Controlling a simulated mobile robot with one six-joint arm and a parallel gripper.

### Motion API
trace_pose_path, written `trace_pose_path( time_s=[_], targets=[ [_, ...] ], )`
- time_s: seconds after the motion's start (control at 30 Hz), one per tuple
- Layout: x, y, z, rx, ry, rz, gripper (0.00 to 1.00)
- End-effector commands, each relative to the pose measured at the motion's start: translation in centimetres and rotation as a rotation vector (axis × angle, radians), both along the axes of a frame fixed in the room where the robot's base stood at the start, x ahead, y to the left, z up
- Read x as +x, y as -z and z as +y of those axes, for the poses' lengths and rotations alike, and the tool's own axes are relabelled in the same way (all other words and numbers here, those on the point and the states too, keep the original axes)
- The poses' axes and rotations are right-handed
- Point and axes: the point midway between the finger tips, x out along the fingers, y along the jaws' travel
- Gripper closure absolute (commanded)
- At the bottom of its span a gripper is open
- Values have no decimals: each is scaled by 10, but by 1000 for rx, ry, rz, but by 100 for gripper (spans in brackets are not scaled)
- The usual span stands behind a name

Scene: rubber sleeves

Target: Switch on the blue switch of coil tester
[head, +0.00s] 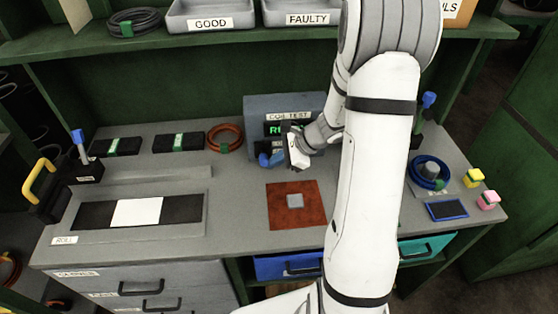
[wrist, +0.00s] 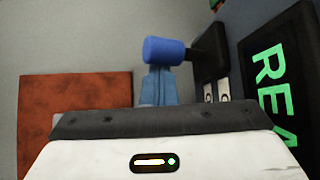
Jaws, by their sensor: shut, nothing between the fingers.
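The coil tester (head: 258,107) is a blue-grey box at the back of the bench, with a lit green display that also shows in the wrist view (wrist: 276,85). Its switch has a blue handle (wrist: 165,50) on a dark arm from a black plate with two small marked tabs. In the head view the blue handle (head: 264,160) shows low at the tester's front, left of my wrist. My gripper (wrist: 155,88) is shut and empty, its light-blue fingers right by the handle. They overlap it in the wrist view; I cannot tell whether they touch.
A rust-red mat (head: 283,217) with a small grey square lies in front of the tester. An orange coil (head: 224,138) lies to the left. A blue coil (head: 428,173) around a post and another blue-handled lever (head: 429,99) are at the right. A shelf with trays runs above.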

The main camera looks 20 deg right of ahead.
Motion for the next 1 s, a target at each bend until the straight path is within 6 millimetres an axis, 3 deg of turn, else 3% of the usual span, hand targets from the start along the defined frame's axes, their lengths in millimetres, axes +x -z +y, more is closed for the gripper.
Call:
trace_pose_path(
  time_s=[0.3,0.67,1.0],
  targets=[
    [1,-17,0,1,0,-4,100],
    [3,-22,-1,3,3,-12,100],
    [-13,-51,-35,-3,4,0,100]
  ],
)
